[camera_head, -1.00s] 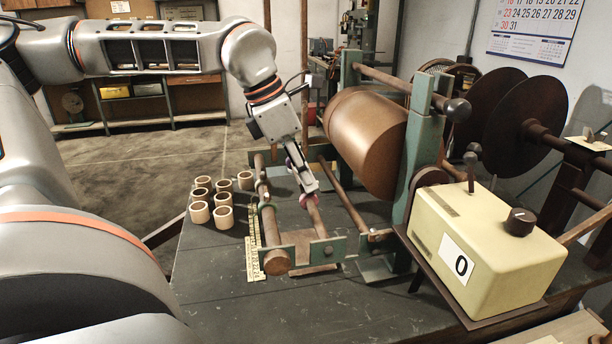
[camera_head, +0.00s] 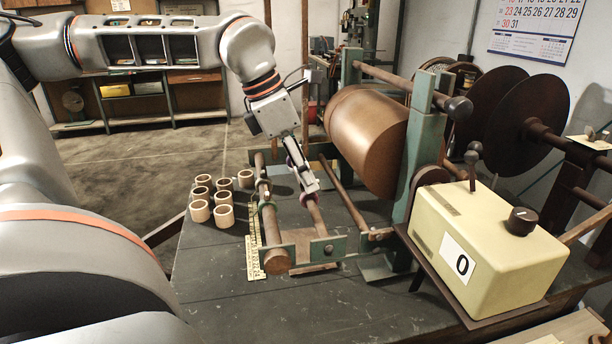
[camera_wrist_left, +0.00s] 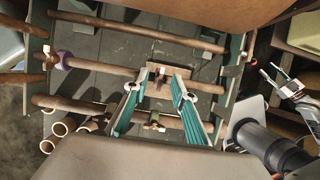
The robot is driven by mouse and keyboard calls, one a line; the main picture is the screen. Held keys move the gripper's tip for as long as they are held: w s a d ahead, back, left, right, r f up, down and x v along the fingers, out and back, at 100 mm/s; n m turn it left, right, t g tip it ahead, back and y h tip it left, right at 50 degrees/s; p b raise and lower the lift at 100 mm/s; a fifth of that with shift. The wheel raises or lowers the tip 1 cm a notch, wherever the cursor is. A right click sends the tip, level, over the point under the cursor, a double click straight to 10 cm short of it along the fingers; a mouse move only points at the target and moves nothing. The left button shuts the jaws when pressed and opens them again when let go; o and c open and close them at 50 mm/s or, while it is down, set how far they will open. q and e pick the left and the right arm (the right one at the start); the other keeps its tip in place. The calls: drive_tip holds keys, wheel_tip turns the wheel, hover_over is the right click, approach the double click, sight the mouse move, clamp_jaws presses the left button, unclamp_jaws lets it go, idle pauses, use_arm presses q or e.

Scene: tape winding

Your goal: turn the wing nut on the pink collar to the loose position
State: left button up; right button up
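A pink-purple collar (camera_wrist_left: 63,60) sits around the middle rod at the far left of the left wrist view, with a small brown wing-shaped piece beside it. In the head view a little pink shows by my left fingertips, mostly hidden by them. My left gripper (camera_head: 309,194) points down over the rods of the small frame. In the left wrist view its two fingers (camera_wrist_left: 160,88) are apart. A brown wing nut (camera_wrist_left: 158,76) on a wooden block shows between the tips; I cannot tell any contact. My right gripper (camera_wrist_left: 269,72) shows at the right with its fingers apart.
Several wooden rings (camera_head: 222,216) stand left of the frame, beside a yellow ruler (camera_head: 253,258). A large brown drum (camera_head: 368,138) and a cream box (camera_head: 485,240) with a dark knob are to the right. The front of the dark table is clear.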

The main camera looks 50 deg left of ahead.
use_arm(q)
drive_tip(key=v, duration=1.1)
drive_tip(key=shift+s, duration=0.15)
